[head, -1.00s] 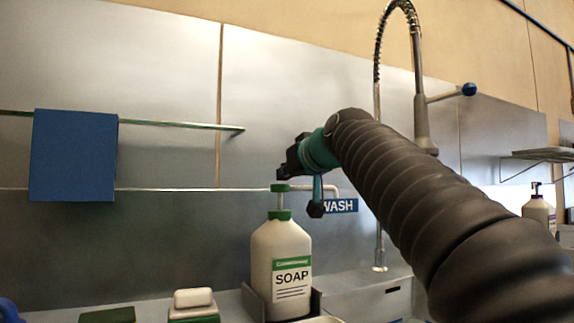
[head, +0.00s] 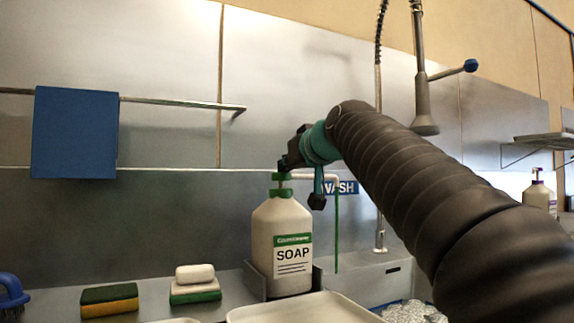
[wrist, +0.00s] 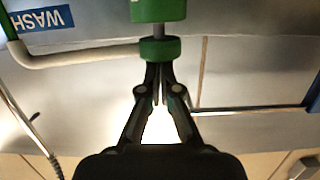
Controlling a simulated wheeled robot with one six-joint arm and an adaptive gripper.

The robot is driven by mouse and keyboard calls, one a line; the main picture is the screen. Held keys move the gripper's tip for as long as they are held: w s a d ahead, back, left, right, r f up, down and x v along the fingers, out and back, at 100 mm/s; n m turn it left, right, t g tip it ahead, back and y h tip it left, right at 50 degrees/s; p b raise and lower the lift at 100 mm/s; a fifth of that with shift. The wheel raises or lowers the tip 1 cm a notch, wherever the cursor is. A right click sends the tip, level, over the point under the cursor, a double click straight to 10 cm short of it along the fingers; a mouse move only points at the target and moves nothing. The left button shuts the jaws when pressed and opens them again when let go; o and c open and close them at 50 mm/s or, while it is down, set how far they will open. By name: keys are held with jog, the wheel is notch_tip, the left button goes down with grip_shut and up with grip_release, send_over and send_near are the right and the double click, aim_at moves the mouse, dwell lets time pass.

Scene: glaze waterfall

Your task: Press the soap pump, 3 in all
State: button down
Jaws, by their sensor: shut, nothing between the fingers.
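The white soap bottle (head: 281,243) with a green and white label stands upright in a dark holder on the counter. Its green pump head (head: 281,176) sits close above the green collar (head: 281,192), with a short stem between. A white spout runs right from the head, and a thin green stream (head: 336,235) falls from its end. My gripper (head: 284,164) is shut and empty on top of the head. In the wrist view, which is upside down, the shut fingertips (wrist: 160,70) meet the pump head (wrist: 160,49); the collar (wrist: 158,10) lies beyond the grey stem.
A pale tray (head: 290,307) lies in front of the bottle. Sponges (head: 109,300) and a soap bar (head: 195,273) lie to the left. A blue cloth (head: 75,133) hangs on a rail. A tap (head: 423,105) and a second bottle (head: 539,195) are to the right.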

jog(key=shift+w+f, duration=0.1)
jog(key=shift+f, duration=0.15)
jog(key=s+d+r+p, duration=0.2)
jog(key=s+r, duration=0.4)
jog(key=s, duration=0.3)
jog(key=shift+s+d+r, duration=0.15)
jog(key=shift+d+r, duration=0.1)
jog(key=shift+d, duration=0.65)
jog(key=shift+r, duration=0.1)
jog(key=shift+a+r, duration=0.15)
jog(key=shift+r, duration=1.05)
